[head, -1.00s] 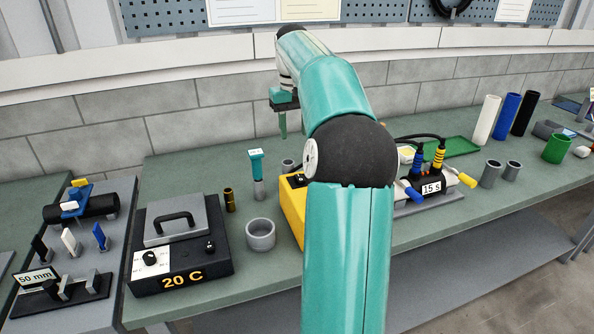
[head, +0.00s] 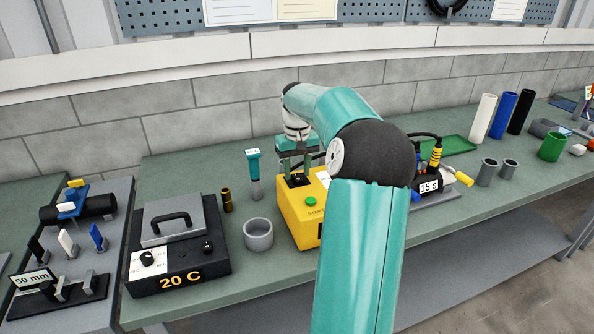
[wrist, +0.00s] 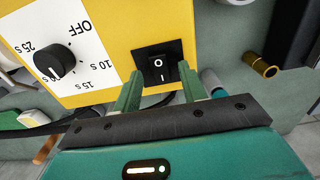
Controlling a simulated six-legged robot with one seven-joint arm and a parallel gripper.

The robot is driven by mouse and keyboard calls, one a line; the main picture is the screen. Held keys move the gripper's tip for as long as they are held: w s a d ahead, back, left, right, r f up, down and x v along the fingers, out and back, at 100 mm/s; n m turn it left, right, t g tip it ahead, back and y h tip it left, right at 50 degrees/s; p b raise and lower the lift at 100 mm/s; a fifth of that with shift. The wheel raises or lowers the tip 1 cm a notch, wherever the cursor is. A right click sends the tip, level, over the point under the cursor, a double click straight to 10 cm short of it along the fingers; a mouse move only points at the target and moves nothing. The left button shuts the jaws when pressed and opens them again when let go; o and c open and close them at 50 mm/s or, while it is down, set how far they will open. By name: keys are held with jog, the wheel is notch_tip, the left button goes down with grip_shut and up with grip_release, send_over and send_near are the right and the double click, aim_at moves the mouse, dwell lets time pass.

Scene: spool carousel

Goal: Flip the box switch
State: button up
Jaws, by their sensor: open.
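The yellow box (head: 298,223) stands on the green bench with a green button (head: 311,201) on it. In the wrist view the yellow box (wrist: 122,28) fills the upper part. Its black rocker switch (wrist: 157,68), marked O and I, sits on a black plate. A white dial panel with a black knob (wrist: 55,60) is to the left of it. My gripper (wrist: 160,84) is open and empty, with its two green fingers on either side of the switch's lower end. I cannot tell whether they touch the box. In the head view my gripper (head: 298,165) is over the box's back left part.
A teal-topped tool (head: 254,170) and a brass cylinder (head: 228,200) stand left of the box. A grey cup (head: 258,234) is in front of them. The black 20 C unit (head: 178,262) is farther left. The 15 s device (head: 430,188) is to the right.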

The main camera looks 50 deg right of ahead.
jog(key=shift+f, duration=0.3)
grip_shut()
jog(key=shift+w+d+f+g+y, duration=0.1)
jog(key=shift+w+g+y, duration=0.15)
jog(key=shift+g, duration=0.25)
jog(key=shift+w+d+g+y, duration=0.1)
jog(key=shift+w+g+y, duration=0.05)
jog(key=shift+g+y, duration=0.3)
jog(key=shift+w+d+g+y, duration=0.1)
jog(key=shift+g+y, duration=0.3)
jog(key=shift+g, duration=0.65)
grip_release()
